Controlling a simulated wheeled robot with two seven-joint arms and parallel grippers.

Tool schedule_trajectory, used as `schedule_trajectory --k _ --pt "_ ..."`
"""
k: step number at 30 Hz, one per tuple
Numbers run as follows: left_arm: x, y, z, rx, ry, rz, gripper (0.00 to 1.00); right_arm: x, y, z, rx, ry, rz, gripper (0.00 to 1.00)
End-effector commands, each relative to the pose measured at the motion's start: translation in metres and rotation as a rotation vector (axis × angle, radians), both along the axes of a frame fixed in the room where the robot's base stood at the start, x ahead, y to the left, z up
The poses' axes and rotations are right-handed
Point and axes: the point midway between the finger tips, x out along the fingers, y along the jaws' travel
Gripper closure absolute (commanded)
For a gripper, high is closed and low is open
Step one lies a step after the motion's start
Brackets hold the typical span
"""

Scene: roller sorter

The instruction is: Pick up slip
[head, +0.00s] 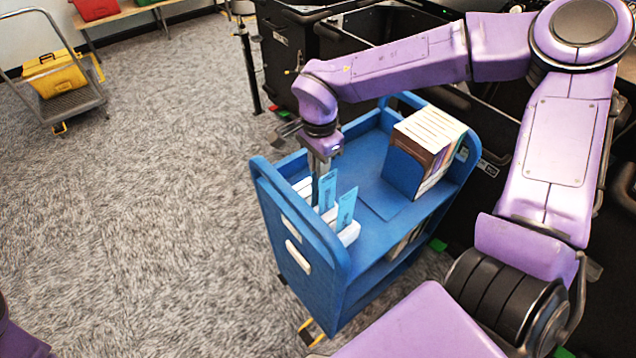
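Two light-blue slips stand upright at the left end of a blue cart (375,238). One is the farther slip (327,191), the other the nearer slip (346,208). They rise from a white holder (349,234). My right gripper (317,182) points down over that end of the cart, right beside the farther slip. Its fingers are small and partly merge with the holder and slip, so I cannot tell whether they are open or touch the slip. My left gripper is out of view.
A row of books (432,140) stands at the cart's right end against a blue bookend (403,172). Black bins stand behind the cart. A trolley with a yellow case (54,75) is at the far left. The carpet (160,200) left of the cart is clear.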

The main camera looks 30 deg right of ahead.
Motion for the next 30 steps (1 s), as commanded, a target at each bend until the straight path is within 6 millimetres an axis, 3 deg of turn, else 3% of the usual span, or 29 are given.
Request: schedule_trajectory --k 4,8,14,16,30 --pt "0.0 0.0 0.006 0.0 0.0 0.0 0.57 -0.001 -0.001 -0.03 -0.003 0.012 -0.001 0.85" --pt "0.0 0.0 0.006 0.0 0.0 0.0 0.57 0.0 -0.002 -0.045 -0.001 0.008 -0.004 0.85" --pt "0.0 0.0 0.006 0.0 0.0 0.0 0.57 0.0 -0.002 -0.045 0.001 0.004 -0.004 0.85" --pt "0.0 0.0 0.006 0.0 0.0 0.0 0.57 0.0 -0.002 -0.045 0.001 0.004 -0.005 1.0" --pt "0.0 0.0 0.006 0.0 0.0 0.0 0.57 0.0 -0.002 -0.041 0.001 0.003 -0.006 1.0"
